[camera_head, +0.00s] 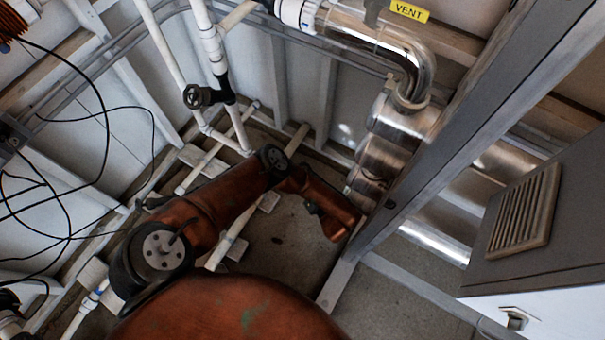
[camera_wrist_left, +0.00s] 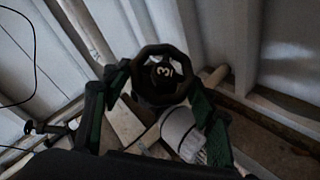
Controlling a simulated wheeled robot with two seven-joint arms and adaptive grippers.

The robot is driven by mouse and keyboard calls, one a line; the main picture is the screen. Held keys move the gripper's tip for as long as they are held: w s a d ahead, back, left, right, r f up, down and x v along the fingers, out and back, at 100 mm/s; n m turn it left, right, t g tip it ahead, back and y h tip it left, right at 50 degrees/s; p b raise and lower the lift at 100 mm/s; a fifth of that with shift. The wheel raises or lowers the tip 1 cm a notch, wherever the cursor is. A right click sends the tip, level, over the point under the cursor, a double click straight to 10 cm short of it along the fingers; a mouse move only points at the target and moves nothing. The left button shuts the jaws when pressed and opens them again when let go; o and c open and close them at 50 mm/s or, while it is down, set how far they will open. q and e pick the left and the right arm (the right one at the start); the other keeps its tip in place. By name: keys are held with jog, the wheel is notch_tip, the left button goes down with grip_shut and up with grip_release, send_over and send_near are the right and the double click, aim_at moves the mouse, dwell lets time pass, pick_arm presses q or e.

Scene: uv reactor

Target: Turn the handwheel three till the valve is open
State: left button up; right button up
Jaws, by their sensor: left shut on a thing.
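Handwheel three (camera_wrist_left: 162,72), a black wheel with a white 3 on its hub, shows in the left wrist view. The 3 looks tilted. My left gripper (camera_wrist_left: 157,82) has one dark green finger on each side of the wheel and is shut on it. A white pipe fitting lies just below the wheel. In the head view a black handwheel (camera_head: 198,96) sits on white piping; its number cannot be read, so I cannot tell which one it is. My left gripper's fingers are not clear in the head view. My right gripper is in neither view.
Black cables hang at the left of the head view. A shiny metal pipe (camera_head: 375,40) bends down beside a grey beam (camera_head: 455,120). A yellow VENT sign (camera_head: 409,11) is above. A grey cabinet with a vent grille (camera_head: 524,211) stands at the right.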

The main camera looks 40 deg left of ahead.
pick_arm(q)
jog(key=o, duration=1.1)
jog(key=shift+o, duration=0.2)
jog(key=shift+r, duration=5)
